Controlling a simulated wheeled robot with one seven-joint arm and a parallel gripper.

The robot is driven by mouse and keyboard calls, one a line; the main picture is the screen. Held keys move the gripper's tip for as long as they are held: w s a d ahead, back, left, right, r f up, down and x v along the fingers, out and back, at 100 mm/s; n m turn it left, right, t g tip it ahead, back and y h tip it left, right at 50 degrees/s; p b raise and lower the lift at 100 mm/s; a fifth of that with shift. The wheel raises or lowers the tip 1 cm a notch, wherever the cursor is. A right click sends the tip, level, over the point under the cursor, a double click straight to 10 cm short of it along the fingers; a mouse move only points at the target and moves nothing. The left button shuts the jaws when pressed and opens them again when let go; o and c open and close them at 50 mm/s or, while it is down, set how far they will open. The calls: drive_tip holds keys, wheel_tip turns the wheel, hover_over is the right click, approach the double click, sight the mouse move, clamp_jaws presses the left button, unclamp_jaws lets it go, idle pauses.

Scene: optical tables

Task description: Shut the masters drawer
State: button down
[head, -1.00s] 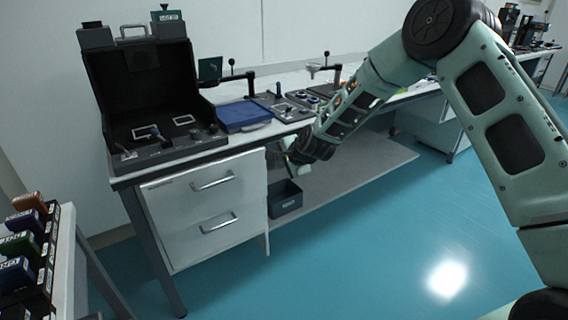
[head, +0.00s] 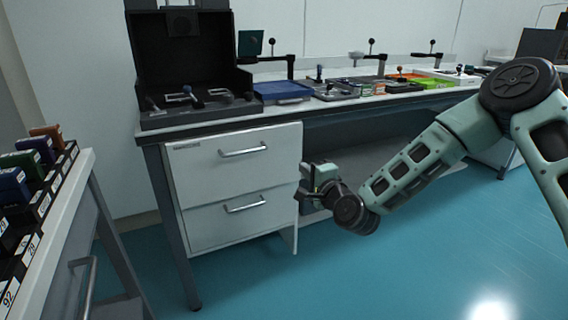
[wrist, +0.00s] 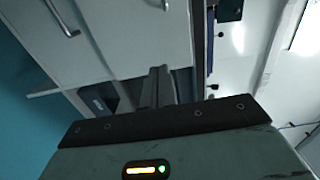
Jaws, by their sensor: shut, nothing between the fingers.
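A white two-drawer cabinet stands under the bench in the head view. Its upper drawer front (head: 232,170) has a bar handle (head: 243,151) and a small label, too small to read. The lower drawer front (head: 235,222) has a similar handle. My gripper (head: 303,184) is shut and empty at the cabinet's right front edge; contact cannot be told. In the wrist view the shut fingers (wrist: 159,88) point past the white fronts (wrist: 125,35).
The bench top (head: 215,127) carries an open black case (head: 190,65), a blue tray (head: 283,91) and several instruments. A second table (head: 72,195) with a rack of coloured boxes stands at left. A dark bin (wrist: 98,98) shows beside the cabinet. Blue floor in front is clear.

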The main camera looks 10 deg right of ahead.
sight(280, 145)
drive_tip(key=b+x, duration=0.3)
drive_tip(key=x, duration=1.1)
drive_tip(key=shift+r, duration=0.15)
